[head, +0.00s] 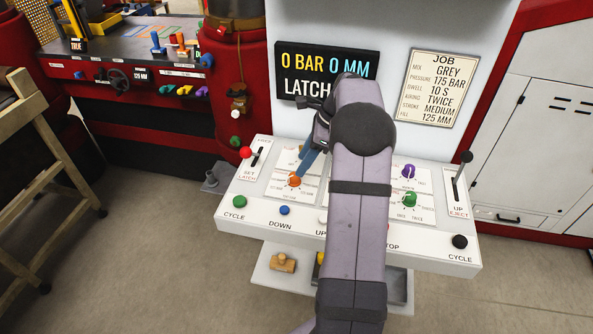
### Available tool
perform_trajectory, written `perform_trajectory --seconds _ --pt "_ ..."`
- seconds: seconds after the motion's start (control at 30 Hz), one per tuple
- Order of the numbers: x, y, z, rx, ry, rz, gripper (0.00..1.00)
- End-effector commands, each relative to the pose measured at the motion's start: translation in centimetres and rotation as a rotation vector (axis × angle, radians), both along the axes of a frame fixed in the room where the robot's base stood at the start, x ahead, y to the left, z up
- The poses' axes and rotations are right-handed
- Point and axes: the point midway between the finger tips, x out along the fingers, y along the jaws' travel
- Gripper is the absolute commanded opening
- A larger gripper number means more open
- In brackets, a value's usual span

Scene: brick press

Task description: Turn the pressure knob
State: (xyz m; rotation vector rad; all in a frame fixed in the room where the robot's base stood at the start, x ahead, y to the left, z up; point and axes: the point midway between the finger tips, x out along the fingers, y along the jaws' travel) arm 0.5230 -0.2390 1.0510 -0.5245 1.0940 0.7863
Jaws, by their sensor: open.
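The control panel (262,200) is a sloping white console with several small dials. An orange knob (295,180) sits on its left part, with marks around it too small to read surely; I cannot tell for certain that it is the pressure knob. My gripper (302,172) has blue fingers that reach down beside the orange knob; it is open, and touching or apart cannot be told. My arm hides the panel's middle, and another dial just above is mostly hidden. A purple knob (409,171) and a green knob (409,199) show on the right.
The display (301,62) reads 0 BAR, 0 MM and LATCH. The job card (437,88) gives pressure 175 BAR. A red-balled lever (247,153) at left and an eject lever (460,175) at right stick up. Several buttons, including a green one (240,201), line the front edge.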

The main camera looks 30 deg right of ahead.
Motion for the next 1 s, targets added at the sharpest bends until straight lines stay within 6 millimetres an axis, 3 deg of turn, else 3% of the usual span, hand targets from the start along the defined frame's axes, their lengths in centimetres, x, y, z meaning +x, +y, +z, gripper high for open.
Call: perform_trajectory --seconds 0.4,0.83,1.0 --pt "1.1 1.6 -4.5 0.0 0.002 0.003 0.45" --pt "1.3 1.8 -5.4 -0.002 0.001 0.003 0.45" --pt "1.3 1.8 -5.4 -0.001 0.0 0.003 0.05"
